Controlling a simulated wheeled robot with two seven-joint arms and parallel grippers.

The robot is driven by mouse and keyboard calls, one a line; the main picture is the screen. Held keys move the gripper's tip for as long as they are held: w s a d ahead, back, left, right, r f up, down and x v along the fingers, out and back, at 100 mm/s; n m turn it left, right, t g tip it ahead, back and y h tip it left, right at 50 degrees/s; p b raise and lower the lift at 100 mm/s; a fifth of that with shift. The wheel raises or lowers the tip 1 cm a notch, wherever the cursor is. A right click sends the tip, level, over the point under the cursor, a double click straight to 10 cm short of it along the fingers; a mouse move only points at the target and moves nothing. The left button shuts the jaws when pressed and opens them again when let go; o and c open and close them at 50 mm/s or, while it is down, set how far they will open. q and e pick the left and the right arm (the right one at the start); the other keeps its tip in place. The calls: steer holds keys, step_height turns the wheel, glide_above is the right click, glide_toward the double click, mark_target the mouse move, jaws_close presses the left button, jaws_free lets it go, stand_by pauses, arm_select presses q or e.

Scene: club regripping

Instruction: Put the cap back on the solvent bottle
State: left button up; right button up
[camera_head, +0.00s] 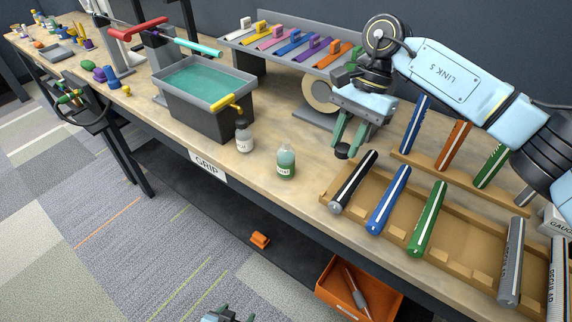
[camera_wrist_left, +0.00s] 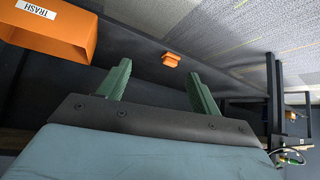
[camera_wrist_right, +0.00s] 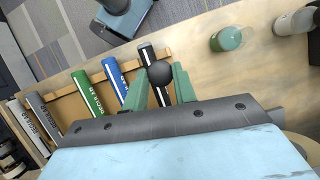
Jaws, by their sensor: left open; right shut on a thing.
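The solvent bottle (camera_head: 286,162) is a clear bottle with green liquid, standing upright near the front edge of the bench. It also shows in the right wrist view (camera_wrist_right: 228,39). My right gripper (camera_head: 345,140) is shut on a small black cap (camera_head: 341,151), held above the bench to the right of the bottle and apart from it. The cap is round and dark between the fingers in the right wrist view (camera_wrist_right: 160,72). My left gripper (camera_wrist_left: 158,88) is open and empty, low in front of the bench; only a bit of it shows at the bottom of the head view.
A wooden rack (camera_head: 460,240) with several grips lies to the right. An orange trash bin (camera_head: 345,295) sits below the bench.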

arm_select(q)
steer(key=w+d+r+t+h, duration=0.1)
steer(key=w+d+r+t, duration=0.2)
steer(key=w+r, duration=0.45)
steer(key=w+d+r+t+h, duration=0.15)
steer(key=w+d+r, duration=0.3)
steer(key=r, duration=0.65)
steer(key=t+h+b, duration=0.1)
steer(key=t, duration=0.4)
glide_toward(283, 161)
steer(key=shift+w+a+r+m+g, duration=0.1)
steer(key=shift+a+r+m+g, duration=0.05)
steer(key=shift+r+m+g, duration=0.2)
arm_select(e)
steer(key=w+a+r+m+t, duration=0.2)
steer(key=w+a+m, duration=0.1)
steer(key=a+m, duration=0.2)
steer(key=w+a+r+m+t+y, duration=0.1)
steer(key=w+a+r+m+t, duration=0.1)
steer(key=a+m, duration=0.4)
steer(key=shift+w+m+t, duration=0.3)
steer(key=shift+w+m, duration=0.25)
steer(key=shift+m, duration=0.05)
arm_select(q)
steer(key=shift+f, duration=0.1)
steer(key=x, duration=1.2)
steer(key=shift+c, duration=0.3)
